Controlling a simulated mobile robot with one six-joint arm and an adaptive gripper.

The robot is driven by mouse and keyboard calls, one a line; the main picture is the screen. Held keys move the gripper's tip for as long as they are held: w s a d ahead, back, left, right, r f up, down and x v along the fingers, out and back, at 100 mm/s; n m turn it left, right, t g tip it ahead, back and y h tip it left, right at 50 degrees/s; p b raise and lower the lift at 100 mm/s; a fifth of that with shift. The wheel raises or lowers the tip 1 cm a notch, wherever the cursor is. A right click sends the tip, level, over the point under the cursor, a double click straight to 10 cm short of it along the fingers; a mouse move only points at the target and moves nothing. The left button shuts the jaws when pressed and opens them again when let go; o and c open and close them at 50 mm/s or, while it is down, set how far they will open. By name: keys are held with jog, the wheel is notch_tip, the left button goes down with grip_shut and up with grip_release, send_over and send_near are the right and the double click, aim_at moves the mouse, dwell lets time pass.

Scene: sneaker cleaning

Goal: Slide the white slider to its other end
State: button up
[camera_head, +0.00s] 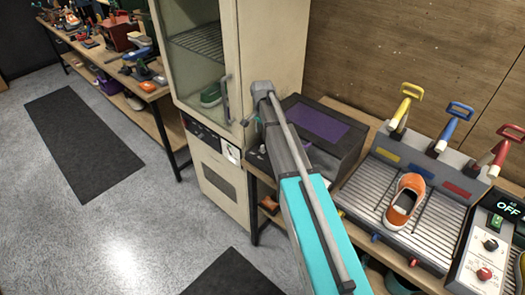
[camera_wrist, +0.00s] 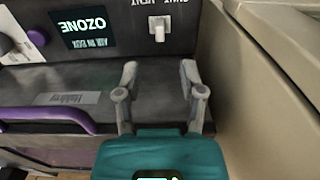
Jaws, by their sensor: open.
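The white slider (camera_wrist: 158,30) is on a dark panel at the top of the wrist view. It is a small white knob on a pale plate, below a partly cut-off, upside-down label. My gripper (camera_wrist: 158,66) is open and empty. Its two grey fingers point at the panel, one to each side of the slider in the picture, with the knob above the gap between their tips. I see no contact with the knob. In the head view my arm hides the gripper, and I cannot make out the slider.
An upside-down OZONE display (camera_wrist: 83,29), a purple knob (camera_wrist: 38,37) and a purple handle (camera_wrist: 45,118) are left of the slider. A cream cabinet wall (camera_wrist: 250,95) stands close on the right. In the head view the dark box (camera_head: 345,150) stands beside the cream cabinet (camera_head: 262,40).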

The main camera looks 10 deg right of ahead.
aim_at(262, 146)
jog(key=shift+f+b, duration=4)
jog(key=shift+f, duration=0.3)
grip_shut()
